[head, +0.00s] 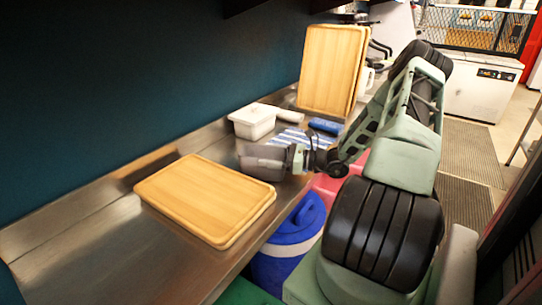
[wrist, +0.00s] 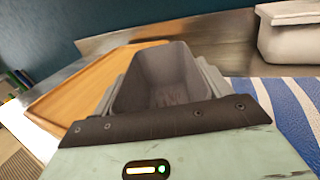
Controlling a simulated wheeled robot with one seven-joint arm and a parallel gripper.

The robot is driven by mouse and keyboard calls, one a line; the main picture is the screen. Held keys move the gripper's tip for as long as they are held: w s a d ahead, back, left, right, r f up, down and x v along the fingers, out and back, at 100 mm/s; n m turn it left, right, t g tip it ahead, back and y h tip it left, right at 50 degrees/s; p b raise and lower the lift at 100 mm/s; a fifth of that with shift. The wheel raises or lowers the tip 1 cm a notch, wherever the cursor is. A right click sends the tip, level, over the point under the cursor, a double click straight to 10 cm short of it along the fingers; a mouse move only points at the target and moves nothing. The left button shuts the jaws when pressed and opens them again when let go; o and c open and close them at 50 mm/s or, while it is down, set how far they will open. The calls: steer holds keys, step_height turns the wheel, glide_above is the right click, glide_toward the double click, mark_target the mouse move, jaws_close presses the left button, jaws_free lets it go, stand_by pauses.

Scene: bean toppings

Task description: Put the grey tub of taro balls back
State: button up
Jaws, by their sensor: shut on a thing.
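The grey tub (head: 262,163) is at the end of my arm in the head view, between the lying wooden board and the striped cloth. My gripper (head: 284,160) is shut on it. In the wrist view the tub (wrist: 168,78) looks upright or slightly tilted, with a gripper finger along each side. Its inside is dark, and I cannot make out clear taro balls in it. I cannot tell whether its underside touches the steel counter (head: 85,245).
A wooden board (head: 205,198) lies left of the tub; another (head: 330,68) stands behind. A white container (head: 255,120) is by the wall. A blue-white striped cloth (head: 292,139) and blue item (head: 325,125) lie nearby. A blue bucket (head: 292,245) stands below the counter's front edge.

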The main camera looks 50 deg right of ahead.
steer(key=o, duration=1.1)
steer(key=shift+f, duration=0.1)
steer(key=shift+r, duration=0.2)
steer(key=b+v, duration=0.2)
steer(key=v, duration=1)
steer(key=shift+d, duration=0.1)
